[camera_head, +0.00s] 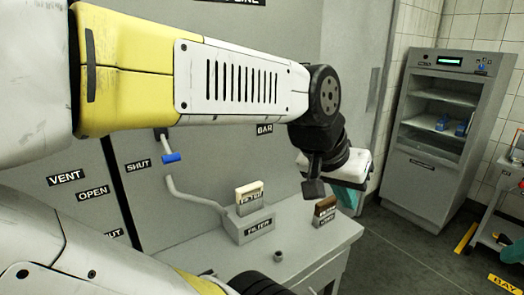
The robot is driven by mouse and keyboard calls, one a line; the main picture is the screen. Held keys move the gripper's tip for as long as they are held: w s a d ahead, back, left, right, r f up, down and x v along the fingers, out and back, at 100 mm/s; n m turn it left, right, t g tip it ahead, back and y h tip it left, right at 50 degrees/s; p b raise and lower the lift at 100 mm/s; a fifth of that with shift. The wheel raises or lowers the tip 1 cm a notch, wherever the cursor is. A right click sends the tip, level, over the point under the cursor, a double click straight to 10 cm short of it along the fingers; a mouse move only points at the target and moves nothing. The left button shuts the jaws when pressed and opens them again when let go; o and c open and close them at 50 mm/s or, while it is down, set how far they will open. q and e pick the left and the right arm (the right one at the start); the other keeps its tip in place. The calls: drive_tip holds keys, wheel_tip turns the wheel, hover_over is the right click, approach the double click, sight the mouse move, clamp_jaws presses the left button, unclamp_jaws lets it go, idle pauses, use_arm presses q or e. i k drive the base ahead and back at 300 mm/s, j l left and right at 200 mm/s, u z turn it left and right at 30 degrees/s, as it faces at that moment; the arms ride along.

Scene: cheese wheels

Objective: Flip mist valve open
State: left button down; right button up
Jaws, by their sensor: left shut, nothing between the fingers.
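A blue valve handle (172,158) sits on a thin grey pipe on the grey wall panel, beside a label reading SHUT (137,165). I cannot tell whether it is the mist valve, because no mist label is readable. Labels VENT (66,178) and OPEN (92,193) are further left on the panel. My left arm crosses the upper view, hiding part of the panel. My left gripper (314,188) hangs at its end, right of the blue handle and well apart from it. It is shut and empty. My right gripper is not in view.
A grey counter (315,245) below the panel bears a FILTER holder (257,228) with a cream block and a smaller holder (324,211) with a brown block. A grey cabinet (437,185) with open shelves stands at the right, near a cart (498,215). Floor between is clear.

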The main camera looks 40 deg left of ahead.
sight(168, 149)
drive_tip(key=u, duration=2.25)
drive_tip(key=l+u, duration=0.15)
drive_tip(key=u, duration=0.5)
drive_tip(key=i+l, duration=0.05)
